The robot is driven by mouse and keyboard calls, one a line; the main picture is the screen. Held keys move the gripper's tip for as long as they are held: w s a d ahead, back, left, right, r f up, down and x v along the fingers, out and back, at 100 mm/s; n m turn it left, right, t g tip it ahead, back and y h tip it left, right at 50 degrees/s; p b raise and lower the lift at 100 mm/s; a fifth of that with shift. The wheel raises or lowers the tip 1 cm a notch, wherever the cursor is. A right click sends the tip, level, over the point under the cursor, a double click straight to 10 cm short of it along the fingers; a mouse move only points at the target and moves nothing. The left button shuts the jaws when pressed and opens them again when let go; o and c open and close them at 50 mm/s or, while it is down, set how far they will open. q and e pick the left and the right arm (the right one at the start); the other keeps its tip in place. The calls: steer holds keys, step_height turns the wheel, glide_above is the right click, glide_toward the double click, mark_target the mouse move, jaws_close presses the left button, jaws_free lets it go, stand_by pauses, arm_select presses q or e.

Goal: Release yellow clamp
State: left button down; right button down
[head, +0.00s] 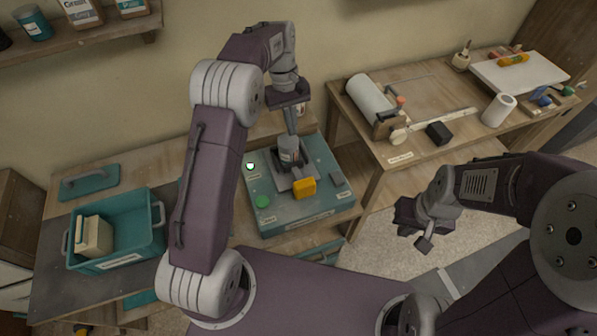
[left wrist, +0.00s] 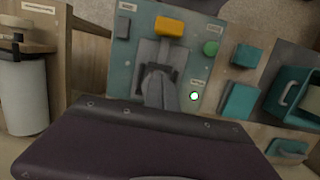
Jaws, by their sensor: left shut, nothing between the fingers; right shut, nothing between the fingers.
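The yellow clamp part (head: 304,187) is a small yellow block at the front end of a grey metal fixture on a teal box. It also shows in the left wrist view (left wrist: 169,27), at the far end of the grey fixture (left wrist: 145,52). My left gripper (head: 293,132) is shut and empty, pointing down just above and behind the fixture, apart from the yellow block. I cannot tell whether its fingertips touch the fixture. My right gripper (head: 424,243) is shut and empty, out over the floor to the right, far from the clamp.
The teal box (head: 320,215) carries a green button (head: 262,201), a small round white-and-green light (head: 250,166) and a dark grey block (head: 336,180). A teal crate (head: 150,240) stands left. A wooden table (head: 390,150) with a paper roll stands right.

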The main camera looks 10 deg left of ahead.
arm_select(q)
steer(key=shift+g, duration=0.4)
steer(key=x, duration=0.2)
steer(key=a+x, duration=0.1)
steer(key=x, duration=0.1)
steer(key=shift+w+f, duration=0.2)
steer(key=shift+d, duration=0.1)
glide_toward(295, 173)
steer(key=x, duration=0.5)
steer(key=shift+s+d+f+p, duration=0.1)
steer(key=shift+f+p, duration=0.05)
steer(key=shift+p, duration=0.25)
steer(key=s+d, duration=0.1)
steer(key=s+d+p, duration=0.1)
steer(key=shift+s, duration=0.35)
steer(key=shift+s+d, duration=0.15)
steer(key=shift+s, duration=0.15)
steer(key=shift+w+f, duration=0.1)
